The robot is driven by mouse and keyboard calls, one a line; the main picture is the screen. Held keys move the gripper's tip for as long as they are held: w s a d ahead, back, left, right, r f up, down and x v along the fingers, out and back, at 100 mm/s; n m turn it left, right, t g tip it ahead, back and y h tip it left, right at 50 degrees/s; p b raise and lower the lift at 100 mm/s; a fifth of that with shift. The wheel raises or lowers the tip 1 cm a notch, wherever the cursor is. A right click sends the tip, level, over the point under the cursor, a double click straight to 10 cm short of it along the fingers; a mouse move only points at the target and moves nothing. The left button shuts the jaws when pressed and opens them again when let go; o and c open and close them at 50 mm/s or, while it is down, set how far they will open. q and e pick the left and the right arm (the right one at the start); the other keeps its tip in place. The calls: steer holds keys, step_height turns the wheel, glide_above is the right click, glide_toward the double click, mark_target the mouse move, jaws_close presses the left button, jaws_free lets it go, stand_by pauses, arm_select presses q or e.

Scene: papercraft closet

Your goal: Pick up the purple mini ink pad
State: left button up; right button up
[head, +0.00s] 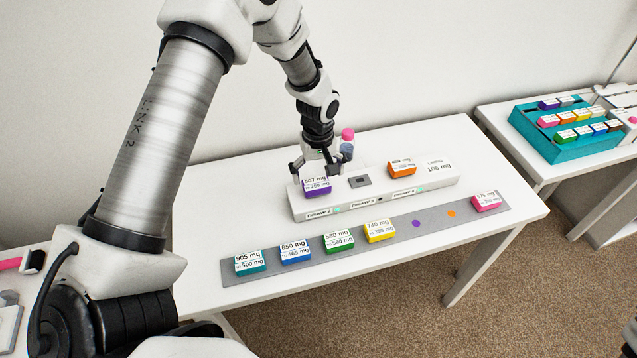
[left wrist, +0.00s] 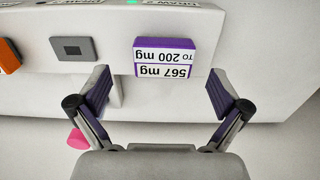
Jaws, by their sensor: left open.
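The purple mini ink pad (head: 317,190) sits at the left end of a white raised block, with a white label reading 567 mg to 200 mg. It also shows in the left wrist view (left wrist: 164,58), just beyond the fingertips. My left gripper (head: 314,168) is open at the pad, from behind and above. In the left wrist view its two fingers (left wrist: 163,88) stand wide apart, with the pad centred between their lines and clear space on both sides. Nothing is held. My right gripper cannot be made out.
The white block (head: 377,206) also bears a grey square (head: 360,181) and an orange pad (head: 401,167). A pink-capped bottle (head: 347,143) stands behind. A grey strip (head: 360,248) in front holds several coloured pads. A teal rack (head: 567,146) is on another table at right.

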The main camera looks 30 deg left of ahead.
mark_target(317, 183)
arm_select(q)
steer(key=shift+s+a+f, duration=0.15)
steer(key=shift+f, duration=0.5)
steer(key=shift+s+a+f, duration=0.1)
steer(key=shift+a+f, duration=0.05)
steer(key=shift+f, duration=0.45)
steer(key=shift+w+d+f, duration=0.15)
steer(key=shift+w+f, duration=0.05)
steer(key=shift+f, duration=0.05)
steer(key=shift+s, duration=0.1)
steer(key=c, duration=1.2)
arm_select(e)
steer(key=shift+s+a+r, duration=0.1)
steer(key=shift+r, duration=0.35)
arm_select(q)
steer(key=shift+c, duration=0.2)
steer(key=shift+r, duration=0.2)
arm_select(e)
steer(key=shift+f, duration=0.1)
